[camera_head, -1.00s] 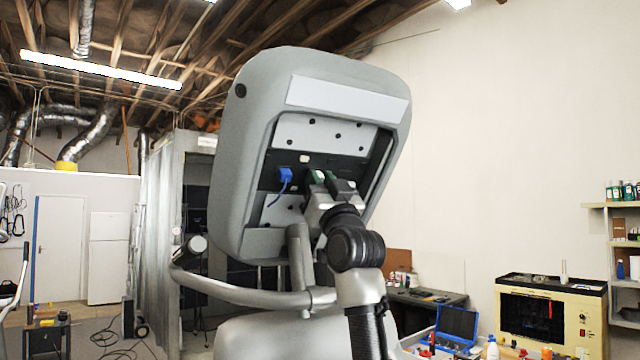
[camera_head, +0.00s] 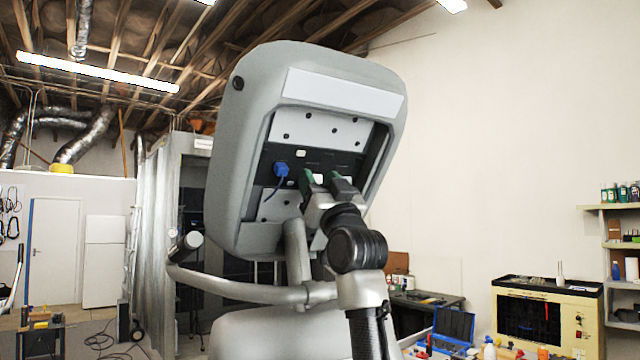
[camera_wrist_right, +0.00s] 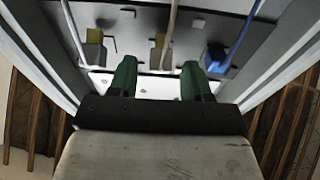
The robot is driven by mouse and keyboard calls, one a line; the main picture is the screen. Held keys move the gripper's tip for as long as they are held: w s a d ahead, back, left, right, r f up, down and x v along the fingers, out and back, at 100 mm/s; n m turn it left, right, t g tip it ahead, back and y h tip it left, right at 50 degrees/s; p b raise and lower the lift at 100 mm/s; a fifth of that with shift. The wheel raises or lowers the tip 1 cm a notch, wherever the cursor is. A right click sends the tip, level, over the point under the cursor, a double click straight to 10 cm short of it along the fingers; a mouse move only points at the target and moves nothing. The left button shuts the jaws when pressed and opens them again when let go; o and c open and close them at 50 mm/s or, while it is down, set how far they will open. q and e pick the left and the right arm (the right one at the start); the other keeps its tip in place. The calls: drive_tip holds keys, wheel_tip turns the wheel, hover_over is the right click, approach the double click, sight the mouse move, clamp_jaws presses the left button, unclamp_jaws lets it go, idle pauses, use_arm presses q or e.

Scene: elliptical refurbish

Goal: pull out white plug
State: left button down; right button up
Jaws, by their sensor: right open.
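A pale plug (camera_wrist_right: 155,58) with a thin white cable sits at the dark port panel, roughly between my right fingertips in the right wrist view. My right gripper (camera_head: 322,178) is open in front of the panel on the back of the grey machine head (camera_head: 232,150). Its green-tipped fingers also show in the right wrist view (camera_wrist_right: 157,68), apart and not closed on anything. My left gripper is not in view.
A blue plug (camera_head: 281,169) with a blue cable is beside the gripper; it also shows in the right wrist view (camera_wrist_right: 215,58). Another greyish plug (camera_wrist_right: 95,50) with a cable is on the other side. The panel recess has raised side walls.

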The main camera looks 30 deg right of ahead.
drive_tip(key=b+v, duration=0.6)
drive_tip(key=v, duration=0.4)
drive_tip(key=shift+s+f+b, duration=0.25)
drive_tip(key=shift+f+b, duration=0.05)
drive_tip(key=shift+b, duration=0.05)
